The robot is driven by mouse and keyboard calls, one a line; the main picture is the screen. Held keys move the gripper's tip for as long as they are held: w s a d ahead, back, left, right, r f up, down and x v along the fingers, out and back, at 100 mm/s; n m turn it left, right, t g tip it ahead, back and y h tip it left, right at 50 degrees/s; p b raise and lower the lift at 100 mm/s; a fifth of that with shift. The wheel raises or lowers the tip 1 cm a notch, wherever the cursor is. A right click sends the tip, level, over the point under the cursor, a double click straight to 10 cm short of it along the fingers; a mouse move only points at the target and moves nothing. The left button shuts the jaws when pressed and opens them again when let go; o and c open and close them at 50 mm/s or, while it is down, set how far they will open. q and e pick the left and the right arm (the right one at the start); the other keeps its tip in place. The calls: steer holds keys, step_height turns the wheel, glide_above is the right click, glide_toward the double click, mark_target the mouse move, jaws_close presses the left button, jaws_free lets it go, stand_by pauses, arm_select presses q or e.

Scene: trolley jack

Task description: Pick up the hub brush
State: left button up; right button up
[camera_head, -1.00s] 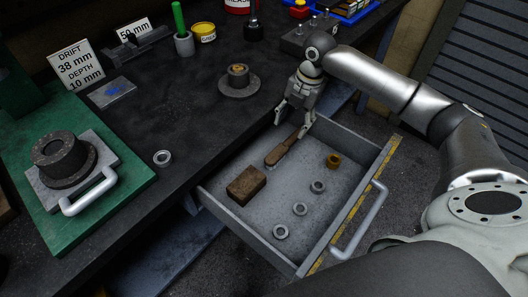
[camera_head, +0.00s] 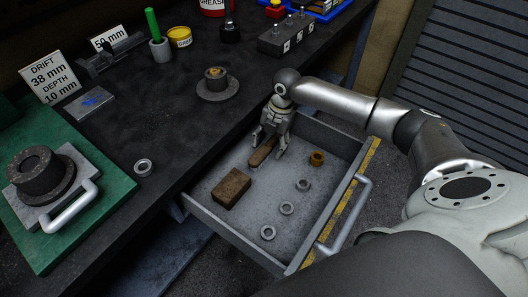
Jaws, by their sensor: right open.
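The hub brush (camera_head: 261,155), a slim brown tool, lies in the open drawer (camera_head: 224,215) near its back wall. My right gripper (camera_head: 268,147) points down into the drawer, open, with its two fingers apart on either side of the brush's far end. The gripper hides part of the brush, and I cannot tell whether a finger touches it. My left gripper is not in view.
A brown block (camera_head: 231,187) lies left of the brush. A brass-coloured ring (camera_head: 317,158) and several grey rings lie to the right and in front. The drawer walls and handle (camera_head: 346,216) surround them. The bench stands left.

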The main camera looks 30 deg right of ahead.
jaws_close()
steer(key=shift+r, duration=0.2)
